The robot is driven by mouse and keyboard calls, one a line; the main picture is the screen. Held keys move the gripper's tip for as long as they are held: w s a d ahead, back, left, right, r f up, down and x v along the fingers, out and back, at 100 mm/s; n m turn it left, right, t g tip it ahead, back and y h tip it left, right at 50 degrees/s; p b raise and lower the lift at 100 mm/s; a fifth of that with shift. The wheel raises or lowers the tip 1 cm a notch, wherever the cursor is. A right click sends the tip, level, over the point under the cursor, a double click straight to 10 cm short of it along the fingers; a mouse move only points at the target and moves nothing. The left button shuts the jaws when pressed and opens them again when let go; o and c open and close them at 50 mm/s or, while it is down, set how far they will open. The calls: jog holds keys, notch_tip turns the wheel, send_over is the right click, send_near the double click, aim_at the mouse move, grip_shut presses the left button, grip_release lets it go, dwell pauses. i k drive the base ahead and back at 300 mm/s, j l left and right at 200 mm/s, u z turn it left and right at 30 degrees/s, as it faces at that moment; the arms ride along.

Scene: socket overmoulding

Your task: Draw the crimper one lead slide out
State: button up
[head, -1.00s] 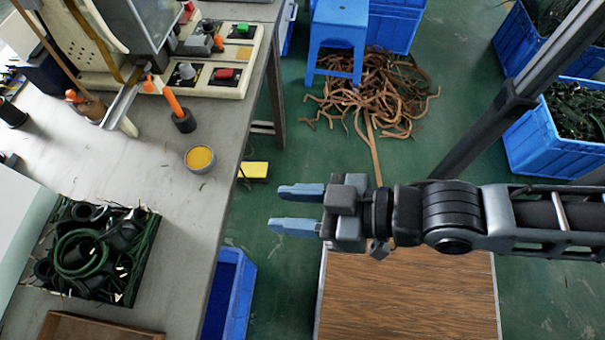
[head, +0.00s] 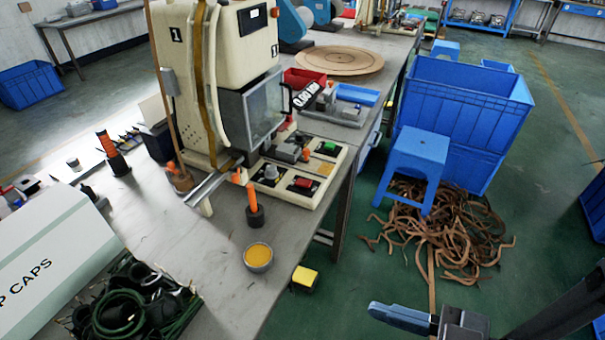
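Crimper one (head: 228,60) is the cream machine marked "1" on the bench, left of centre in the head view. A pale metal slide (head: 212,183) sticks out at its lower front, towards the bench's near side. A small orange knob stands by the slide's right end. How far the slide is drawn out is hard to tell. My gripper (head: 370,326) is at the bottom edge, right of the bench over the floor and well apart from the crimper. One blue-grey finger shows with bare floor beside it; the other is cut off. It appears open and holds nothing visible.
An orange-handled tool (head: 254,208) and a yellow-filled bowl (head: 258,257) stand on the bench before the crimper. A control panel (head: 298,172) adjoins it. A black box of cables (head: 135,305) sits at lower left. A blue stool (head: 415,165) and brown scraps (head: 450,235) occupy the floor.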

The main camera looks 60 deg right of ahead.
aim_at(290, 154)
jog(key=l, duration=0.65)
jog(key=k+l, duration=0.15)
jog(key=l, duration=0.45)
